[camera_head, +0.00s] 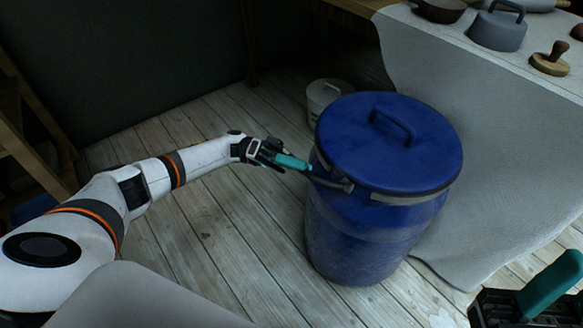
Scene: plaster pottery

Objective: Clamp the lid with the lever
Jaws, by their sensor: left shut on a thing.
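A blue barrel (350,238) stands upright on the floor with a round blue lid (350,135) on its top. The lid has a raised handle. A grey clamp band runs around the rim below the lid. A dark metal lever (333,183) shows on the barrel's left front side, close to the band. My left gripper (302,165), with teal fingers, reaches in from the left and is shut on the lever's end. The fingers hide that end. My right gripper (545,283) is cut off at the bottom right corner, apart from the barrel; its opening is not clear.
A cloth-draped table (490,130) stands close behind and right of the barrel, with a grey lidded pot (498,31) and a wooden stamp (550,62) on it. A pale bucket (322,96) stands behind the barrel. The plank floor (215,240) left of the barrel is free.

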